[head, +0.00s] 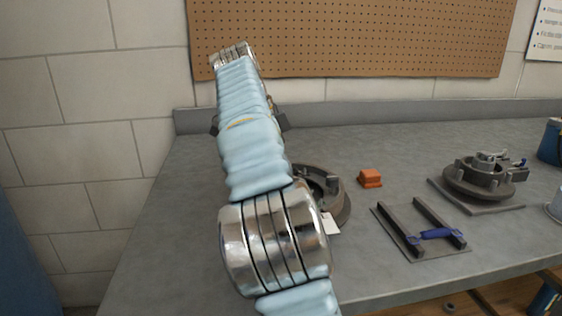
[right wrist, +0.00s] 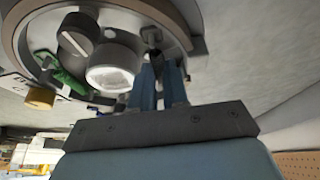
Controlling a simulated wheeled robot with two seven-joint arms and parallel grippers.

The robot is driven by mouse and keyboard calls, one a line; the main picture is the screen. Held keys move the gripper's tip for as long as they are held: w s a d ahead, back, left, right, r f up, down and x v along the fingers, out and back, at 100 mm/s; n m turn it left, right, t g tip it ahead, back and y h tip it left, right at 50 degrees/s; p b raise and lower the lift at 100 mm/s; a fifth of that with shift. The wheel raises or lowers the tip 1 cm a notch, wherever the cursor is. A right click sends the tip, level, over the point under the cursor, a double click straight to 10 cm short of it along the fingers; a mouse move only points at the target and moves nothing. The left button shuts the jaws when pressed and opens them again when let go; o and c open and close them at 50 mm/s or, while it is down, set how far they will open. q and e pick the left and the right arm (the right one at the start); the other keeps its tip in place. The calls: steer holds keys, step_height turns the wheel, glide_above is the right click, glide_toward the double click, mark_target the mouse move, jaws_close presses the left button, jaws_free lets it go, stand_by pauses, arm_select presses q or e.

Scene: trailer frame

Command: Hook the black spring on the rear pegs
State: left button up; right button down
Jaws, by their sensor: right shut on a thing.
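In the right wrist view my right gripper (right wrist: 160,68) has its two blue fingers close together, pointing at a round brake assembly (right wrist: 195,22). A small dark piece (right wrist: 153,38) shows at the fingertips; it looks like the black spring, but its shape and ends are mostly hidden. The rear pegs cannot be made out. A green spring (right wrist: 66,74) lies on the assembly beside two round metal parts. In the head view my raised arm covers most of a brake assembly (head: 338,205) on the bench and hides the right gripper. My left gripper is not in view.
The grey bench (head: 190,220) is clear at left. An orange block (head: 370,178), a rack with a blue part (head: 437,236) and a second brake assembly (head: 478,182) stand to the right. A pegboard (head: 390,40) hangs behind.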

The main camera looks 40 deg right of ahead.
steer(key=c, duration=1.1)
jaws_free()
steer(key=shift+c, duration=1.4)
